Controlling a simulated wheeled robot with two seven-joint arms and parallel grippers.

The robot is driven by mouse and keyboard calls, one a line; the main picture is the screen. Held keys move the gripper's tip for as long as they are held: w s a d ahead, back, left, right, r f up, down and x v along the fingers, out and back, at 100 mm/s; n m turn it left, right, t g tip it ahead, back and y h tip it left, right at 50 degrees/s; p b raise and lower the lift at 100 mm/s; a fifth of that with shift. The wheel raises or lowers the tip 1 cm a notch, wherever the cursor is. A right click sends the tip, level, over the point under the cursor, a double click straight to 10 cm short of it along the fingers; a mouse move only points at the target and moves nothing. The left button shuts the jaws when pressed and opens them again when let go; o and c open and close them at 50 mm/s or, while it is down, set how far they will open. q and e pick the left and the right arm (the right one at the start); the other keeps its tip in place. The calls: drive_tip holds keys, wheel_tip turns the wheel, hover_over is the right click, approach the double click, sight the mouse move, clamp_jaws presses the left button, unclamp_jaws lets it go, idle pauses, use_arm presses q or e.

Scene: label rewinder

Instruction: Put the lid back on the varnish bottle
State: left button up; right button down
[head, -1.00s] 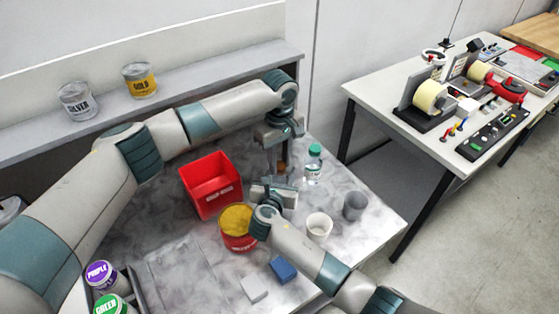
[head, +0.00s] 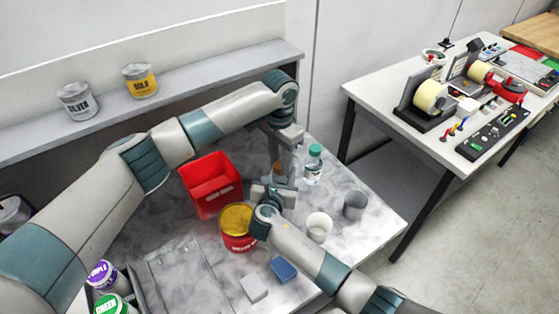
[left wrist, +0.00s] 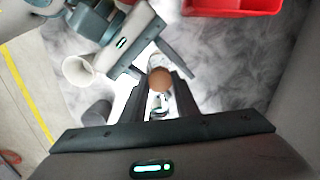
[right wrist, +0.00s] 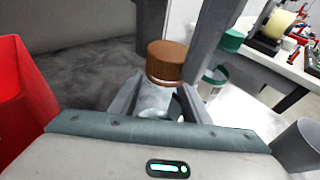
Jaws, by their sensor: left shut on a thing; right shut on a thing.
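My left gripper (head: 282,165) points down and is shut on the brown lid (head: 279,168). The lid also shows between its fingers in the left wrist view (left wrist: 160,80). My right gripper (head: 275,188) is just below, shut on the clear varnish bottle (right wrist: 155,100), which stands between its fingers in the right wrist view. There the lid (right wrist: 167,62) is directly over the bottle's top; I cannot tell whether it is seated or only touching. The bottle is mostly hidden by the grippers in the head view.
A red bin (head: 208,188) and a red tub of yellow contents (head: 237,225) are to the left. A green-capped bottle (head: 314,165), a white cup (head: 319,226) and a grey cup (head: 354,205) are to the right. Blue (head: 284,268) and grey (head: 253,288) blocks lie in front.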

use_arm(q)
drive_tip(key=m, duration=0.4)
drive_tip(key=shift+m, duration=0.3)
drive_tip(key=m, duration=0.8)
drive_tip(key=shift+m, duration=0.4)
drive_tip(key=m, duration=0.3)
drive_tip(key=o, duration=1.2)
drive_tip(key=shift+o, duration=0.2)
wheel_tip(320, 180, up, 12)
